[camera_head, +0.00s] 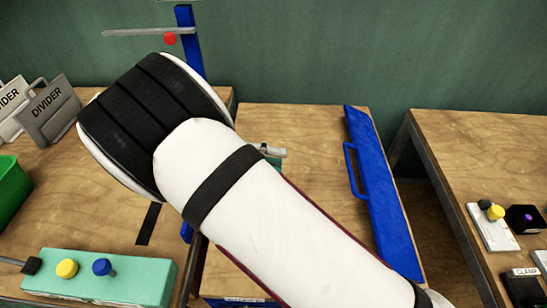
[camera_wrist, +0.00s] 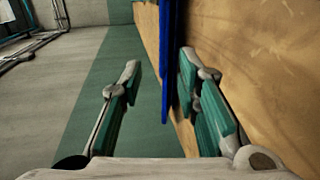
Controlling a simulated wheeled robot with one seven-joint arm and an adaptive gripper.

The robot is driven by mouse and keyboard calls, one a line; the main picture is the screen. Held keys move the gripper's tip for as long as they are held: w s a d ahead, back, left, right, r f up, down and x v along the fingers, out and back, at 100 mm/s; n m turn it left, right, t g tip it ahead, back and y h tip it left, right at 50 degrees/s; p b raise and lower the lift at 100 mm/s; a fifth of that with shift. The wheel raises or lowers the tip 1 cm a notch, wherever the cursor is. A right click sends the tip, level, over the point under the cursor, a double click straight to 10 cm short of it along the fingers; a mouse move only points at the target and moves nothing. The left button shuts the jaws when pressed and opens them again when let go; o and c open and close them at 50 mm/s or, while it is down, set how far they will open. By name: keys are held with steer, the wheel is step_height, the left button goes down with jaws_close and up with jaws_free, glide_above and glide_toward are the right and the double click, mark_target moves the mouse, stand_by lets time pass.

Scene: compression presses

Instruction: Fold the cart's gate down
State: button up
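The cart (camera_head: 300,120) has a wooden top. A long blue panel with a blue handle, which looks like the gate (camera_head: 378,200), runs along its right side. I cannot tell its exact tilt. My arm crosses the head view and hides much of the cart's left part. Only a small grey and teal piece of my gripper (camera_head: 270,151) shows beyond it. In the wrist view my gripper (camera_wrist: 160,65) is open. A thin blue panel seen edge-on (camera_wrist: 168,35) lies between its fingers, nearer the right one; contact is not clear. I cannot tell which blue part this is.
A left bench holds grey divider plates (camera_head: 48,110), a green bin (camera_head: 12,188) and a teal button box (camera_head: 98,277). A blue post (camera_head: 187,38) stands behind my arm. A right bench (camera_head: 480,140) carries small button boxes. A gap separates it from the cart.

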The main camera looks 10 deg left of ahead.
steer(key=v, duration=0.7)
